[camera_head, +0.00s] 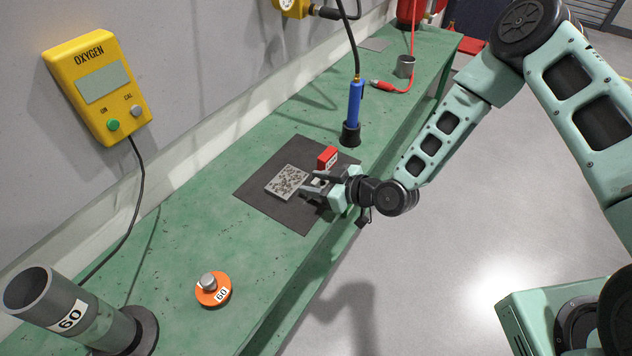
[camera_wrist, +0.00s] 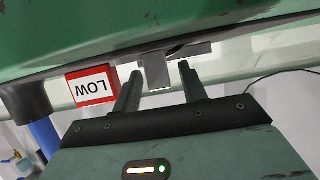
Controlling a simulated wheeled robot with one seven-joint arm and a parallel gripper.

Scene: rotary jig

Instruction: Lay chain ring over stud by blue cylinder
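The blue cylinder (camera_head: 354,104) stands upright in a black base on the green bench, with a dark cable from its top; it also shows at the left of the wrist view (camera_wrist: 44,137). My gripper (camera_head: 313,185) is low over the dark mat, fingers apart. In the wrist view, a small grey block (camera_wrist: 156,74) shows between the fingertips (camera_wrist: 160,70), with gaps on both sides; whether it is the stud is unclear. A grey speckled square (camera_head: 287,182) lies on the mat beside my gripper. I cannot make out a chain ring.
The dark mat (camera_head: 262,204) lies on the green bench (camera_head: 170,240). An orange disc (camera_head: 213,291) with a knob and a grey tube (camera_head: 72,315) stand nearer.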

